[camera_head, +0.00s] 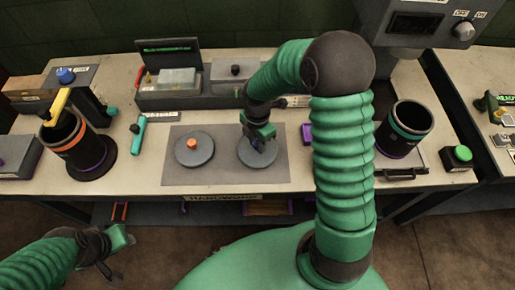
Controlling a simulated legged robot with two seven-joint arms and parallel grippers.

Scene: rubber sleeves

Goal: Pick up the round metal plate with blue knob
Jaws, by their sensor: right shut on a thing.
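The round metal plate (271,156) lies on the dark grey mat (227,177), at its right side. My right gripper (258,143) is over its centre and shut on the knob, which it mostly hides; a little blue shows there. The plate looks flat, and I cannot tell any gap under it. A second round metal plate (194,154) with an orange knob (192,144) lies to the left on the same mat. My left gripper (120,240) is at the lower left, in front of the table and away from the plates; its fingers are too unclear to judge.
A dark bin with an orange band (76,143) stands at the left, and one with a teal band (405,129) at the right. A teal tool (138,134) lies left of the mat. Dark equipment (170,98) lines the back. A green button box (460,156) sits at the right.

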